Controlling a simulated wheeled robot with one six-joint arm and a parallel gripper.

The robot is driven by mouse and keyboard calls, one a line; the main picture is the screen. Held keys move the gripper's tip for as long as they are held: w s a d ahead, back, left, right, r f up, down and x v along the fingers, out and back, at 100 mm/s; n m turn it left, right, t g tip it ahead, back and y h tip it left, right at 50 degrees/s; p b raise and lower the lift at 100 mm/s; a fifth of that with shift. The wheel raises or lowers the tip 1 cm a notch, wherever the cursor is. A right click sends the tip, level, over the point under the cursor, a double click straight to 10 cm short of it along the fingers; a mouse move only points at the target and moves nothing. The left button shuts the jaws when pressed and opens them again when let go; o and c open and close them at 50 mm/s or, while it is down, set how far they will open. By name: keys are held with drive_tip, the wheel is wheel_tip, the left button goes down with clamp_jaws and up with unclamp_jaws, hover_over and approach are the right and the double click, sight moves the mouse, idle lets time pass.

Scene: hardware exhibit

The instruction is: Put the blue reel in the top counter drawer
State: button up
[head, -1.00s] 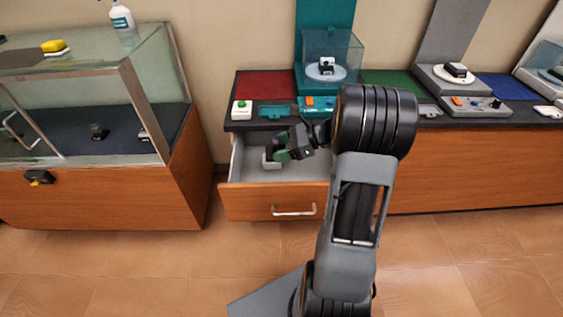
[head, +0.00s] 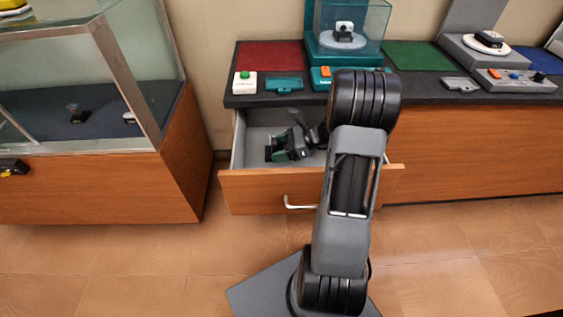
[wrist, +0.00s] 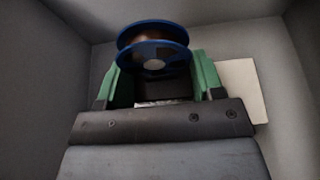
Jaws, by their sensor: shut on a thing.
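The top counter drawer (head: 262,190) is pulled open under the left end of the counter. My gripper (head: 277,153) is down inside it, near its left side. In the wrist view, my gripper (wrist: 155,75) has its green fingers on both sides of the blue reel (wrist: 152,52), shut on it. The reel has blue flanges and a darker brownish core. Grey drawer walls surround it. I cannot tell whether the reel touches the drawer bottom. In the head view the reel cannot be made out.
A pale block (wrist: 243,90) lies in the drawer beside the right finger. A glass display case (head: 130,95) stands to the left. The floor in front is clear.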

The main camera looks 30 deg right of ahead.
sight(280, 166)
drive_tip(key=shift+f+b, duration=0.75)
drive_tip(key=shift+f, duration=1.9)
drive_tip(key=shift+f, duration=0.1)
drive_tip(key=o, duration=0.7)
drive_tip(key=shift+s+d+r, duration=0.1)
drive_tip(key=shift+d+r, duration=0.05)
drive_tip(key=shift+r, duration=0.1)
drive_tip(key=shift+p+v, duration=1.05)
drive_tip(key=shift+v, duration=2.55)
